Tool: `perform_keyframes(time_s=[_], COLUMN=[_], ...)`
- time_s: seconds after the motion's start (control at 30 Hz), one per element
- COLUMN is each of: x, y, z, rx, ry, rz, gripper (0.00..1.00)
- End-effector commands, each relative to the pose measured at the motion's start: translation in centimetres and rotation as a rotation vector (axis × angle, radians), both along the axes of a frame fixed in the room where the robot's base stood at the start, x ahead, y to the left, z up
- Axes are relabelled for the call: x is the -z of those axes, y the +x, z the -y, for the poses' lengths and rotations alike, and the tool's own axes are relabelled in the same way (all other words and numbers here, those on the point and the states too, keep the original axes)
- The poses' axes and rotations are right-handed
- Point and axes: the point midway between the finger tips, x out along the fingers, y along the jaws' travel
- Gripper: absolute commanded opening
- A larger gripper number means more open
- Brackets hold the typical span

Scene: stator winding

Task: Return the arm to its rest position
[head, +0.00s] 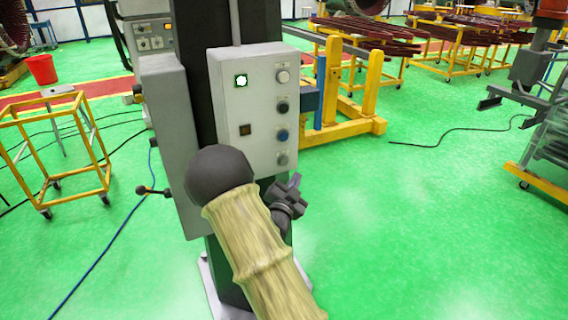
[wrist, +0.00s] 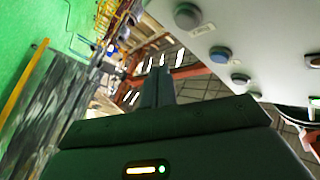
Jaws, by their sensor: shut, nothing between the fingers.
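My gripper (head: 293,184) shows small and dark in the head view, just below the lower right of a grey control box (head: 232,110). My beige-sleeved arm with its dark rounded joint is in front and hides part of the box's lower edge. In the wrist view my gripper's two fingers (wrist: 158,74) lie side by side, shut and empty. The control box face (wrist: 258,45) with its knobs fills the upper right there, and the fingers appear apart from it.
The box is on a dark column with a second grey cabinet (head: 172,140) at its left. A yellow frame cart (head: 60,120) stands left, with cables on the floor. A yellow and blue stand (head: 345,110) is behind right. Green floor (head: 400,230) is open at right.

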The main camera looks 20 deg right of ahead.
Motion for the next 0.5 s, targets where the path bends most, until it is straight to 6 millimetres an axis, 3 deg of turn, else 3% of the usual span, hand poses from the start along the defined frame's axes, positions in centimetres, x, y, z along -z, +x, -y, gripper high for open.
perform_keyframes(time_s=[0.33, 0.5], x=[-0.1, 0.3], y=[0.0, -0.3], z=[-0.3, -1.1], rx=[-0.009, -0.052], ry=[0.02, 0.118], rz=[-0.026, -0.188], gripper=[0.0, 0.0])
